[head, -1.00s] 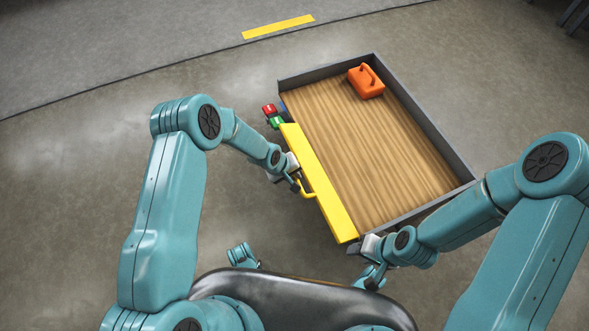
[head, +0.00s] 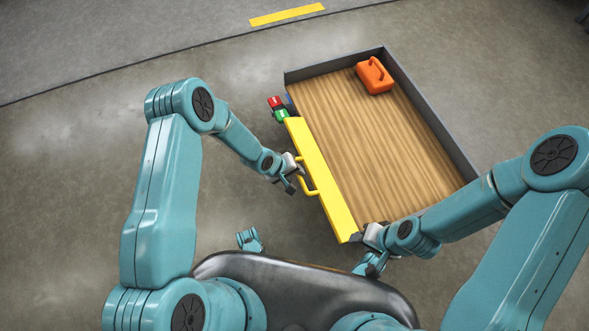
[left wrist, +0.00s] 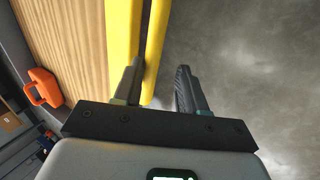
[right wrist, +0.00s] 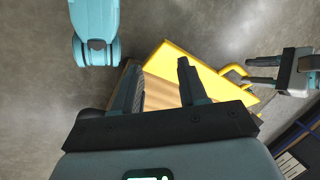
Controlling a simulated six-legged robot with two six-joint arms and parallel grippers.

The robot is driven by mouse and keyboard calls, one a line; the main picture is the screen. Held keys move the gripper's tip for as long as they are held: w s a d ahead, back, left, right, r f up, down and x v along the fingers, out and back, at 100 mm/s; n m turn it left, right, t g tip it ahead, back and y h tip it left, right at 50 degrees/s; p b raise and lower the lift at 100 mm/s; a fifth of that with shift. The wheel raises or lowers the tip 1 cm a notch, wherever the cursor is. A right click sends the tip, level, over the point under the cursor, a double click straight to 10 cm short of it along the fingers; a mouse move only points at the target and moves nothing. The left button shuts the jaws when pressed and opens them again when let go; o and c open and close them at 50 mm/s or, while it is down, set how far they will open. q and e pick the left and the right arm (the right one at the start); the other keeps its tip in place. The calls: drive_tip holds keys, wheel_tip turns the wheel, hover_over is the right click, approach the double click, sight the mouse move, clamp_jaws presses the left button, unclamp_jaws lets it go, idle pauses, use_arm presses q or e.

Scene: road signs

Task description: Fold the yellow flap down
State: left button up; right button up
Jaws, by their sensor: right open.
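The yellow flap (head: 322,185) runs along the left edge of the wood-floored bed (head: 375,140) and seems to stand up from it. Its yellow handle (head: 306,186) sticks out on the outer side. My left gripper (head: 297,181) is at the handle. In the left wrist view its fingers (left wrist: 158,88) are apart, with the handle bar (left wrist: 157,40) between them; I cannot tell whether they touch it. My right gripper (head: 366,238) is at the bed's near corner beside the flap's near end. In the right wrist view its fingers (right wrist: 160,85) are open, with nothing between them gripped.
Grey walls (head: 435,115) edge the bed. An orange case (head: 375,76) stands in its far corner. The concrete floor left of the flap is mostly clear.

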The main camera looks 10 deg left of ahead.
use_arm(q)
drive_tip(key=shift+o, duration=0.4)
drive_tip(key=shift+s+a+f, duration=0.1)
drive_tip(key=shift+s+f, duration=0.4)
drive_tip(key=shift+s, duration=0.15)
drive_tip(key=shift+r, duration=0.15)
drive_tip(key=p+v, duration=0.7)
drive_tip(key=v, duration=0.9)
drive_tip(key=shift+w+r+p, duration=0.3)
drive_tip(key=shift+w+p, duration=0.05)
